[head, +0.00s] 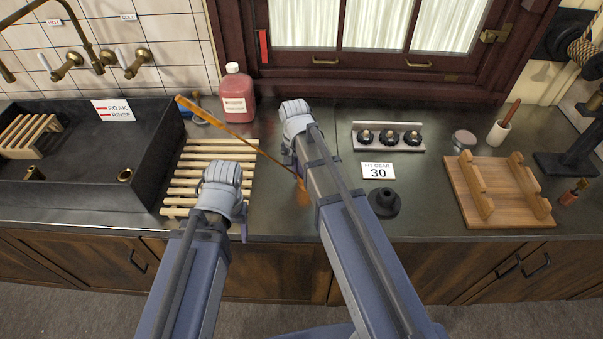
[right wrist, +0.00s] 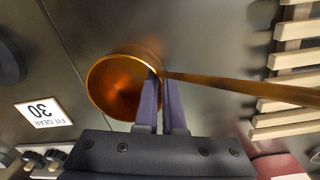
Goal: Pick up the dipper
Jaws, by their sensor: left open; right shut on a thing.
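The dipper is copper, with a round cup (right wrist: 125,85) and a long thin handle (head: 232,132). In the right wrist view my right gripper (right wrist: 160,78) is shut on it where the handle meets the cup rim. In the head view the handle slants up to the left over the slatted rack, and my right arm partly hides the cup (head: 301,194). I cannot tell how high it is above the counter. My left gripper (head: 241,222) is mostly hidden by its own arm, in front of the rack. It is open and apart from the dipper.
A wooden slatted rack (head: 183,184) lies beside a dark sink (head: 80,188). A pink bottle (head: 237,95) stands behind. To the right are a "30" card (head: 378,171), a black flanged piece (head: 385,202), a knob holder (head: 388,138) and a wooden stand (head: 497,190).

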